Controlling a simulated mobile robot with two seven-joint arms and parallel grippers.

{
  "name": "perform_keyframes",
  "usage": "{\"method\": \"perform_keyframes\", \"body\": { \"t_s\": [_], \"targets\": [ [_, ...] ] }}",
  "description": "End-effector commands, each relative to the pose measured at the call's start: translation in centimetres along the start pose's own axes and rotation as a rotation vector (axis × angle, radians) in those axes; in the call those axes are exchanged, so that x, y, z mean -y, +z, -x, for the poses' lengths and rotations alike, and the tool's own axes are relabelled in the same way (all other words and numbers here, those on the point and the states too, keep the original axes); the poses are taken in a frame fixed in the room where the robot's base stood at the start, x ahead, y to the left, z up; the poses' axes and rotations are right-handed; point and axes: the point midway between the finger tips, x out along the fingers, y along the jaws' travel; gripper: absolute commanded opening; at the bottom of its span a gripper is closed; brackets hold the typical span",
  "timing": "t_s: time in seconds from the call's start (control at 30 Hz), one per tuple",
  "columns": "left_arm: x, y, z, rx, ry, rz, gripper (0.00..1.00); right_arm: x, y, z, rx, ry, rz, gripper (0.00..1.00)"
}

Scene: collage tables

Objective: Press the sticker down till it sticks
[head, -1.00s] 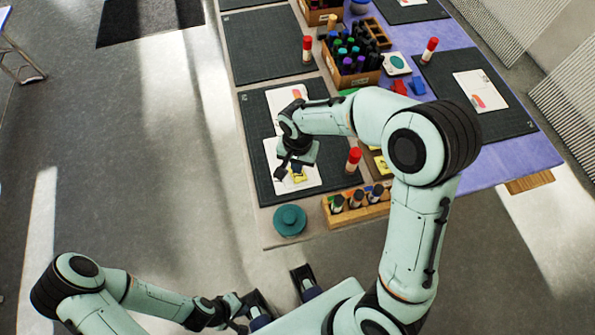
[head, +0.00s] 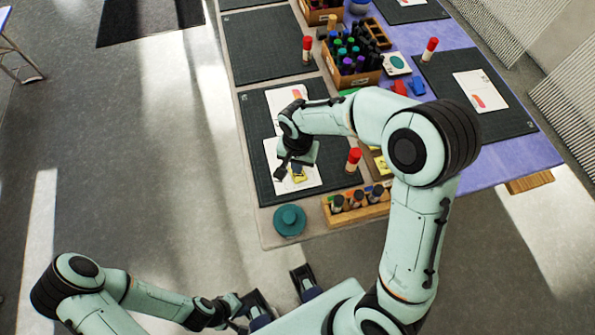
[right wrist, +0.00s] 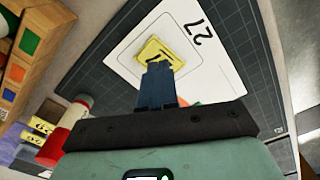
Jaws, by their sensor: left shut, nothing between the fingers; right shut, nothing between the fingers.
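A yellow sticker (right wrist: 154,50) with a dark mark lies on a white card (right wrist: 215,70) that bears the number 27. It also shows as a small yellow patch in the head view (head: 298,176), partly covered by my right gripper. My right gripper (right wrist: 158,68) is shut and empty. Its blue fingertips overlap the sticker's lower edge in the right wrist view; whether they touch it I cannot tell. My left gripper (head: 240,308) is shut and empty, low in the head view and away from the table.
The card lies on a dark cutting mat (head: 262,118). A red-capped glue stick (head: 353,160) stands to its right. A wooden rack of bottles (head: 358,203) and a teal round lidded thing (head: 289,220) are at the near table edge. Another card (head: 480,92) lies on the right mat.

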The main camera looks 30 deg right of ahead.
Motion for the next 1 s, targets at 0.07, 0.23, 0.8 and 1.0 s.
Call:
{"method": "perform_keyframes", "body": {
  "t_s": [0.07,0.23,0.8,1.0],
  "targets": [
    [0.0,0.0,0.0,0.0,0.0,0.0,0.0,0.0,0.0,0.0,0.0,0.0,0.0,0.0],
    [0.0,0.0,0.0,0.0,0.0,0.0,0.0,0.0,0.0,0.0,0.0,0.0,0.0,0.0],
    [0.2,0.0,-0.5,0.002,-0.001,0.001,0.0,0.0,0.0,-0.7,0.0,0.0,0.0,0.0],
    [0.3,0.1,-0.8,0.003,-0.001,0.001,0.0,0.0,0.0,-1.1,0.0,0.001,0.0,0.0]
  ]
}}
